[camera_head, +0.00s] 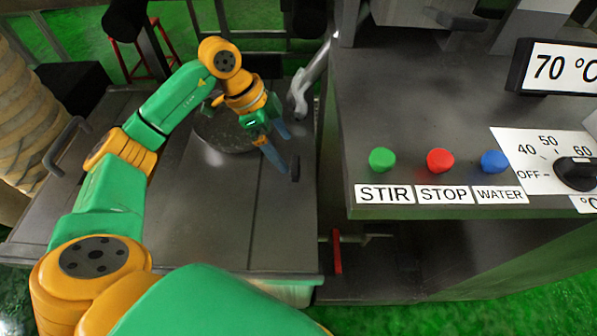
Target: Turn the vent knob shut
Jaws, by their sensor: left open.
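My left gripper (286,154) reaches in from the left with blue fingers spread apart and nothing between them. It is over the dark metal top, left of the control panel. A small black upright piece (294,168), which may be the vent knob, shows right beside the fingertips. I cannot tell whether the fingers touch it, and its turn position is too small to read. My right gripper is not in view.
The control panel (450,120) on the right has green (382,160), red (439,161) and blue (494,161) buttons, a black dial (577,173) and a "70 °C" display (563,68). A curved metal pipe (311,78) rises behind the gripper. A red lever (337,251) sits below.

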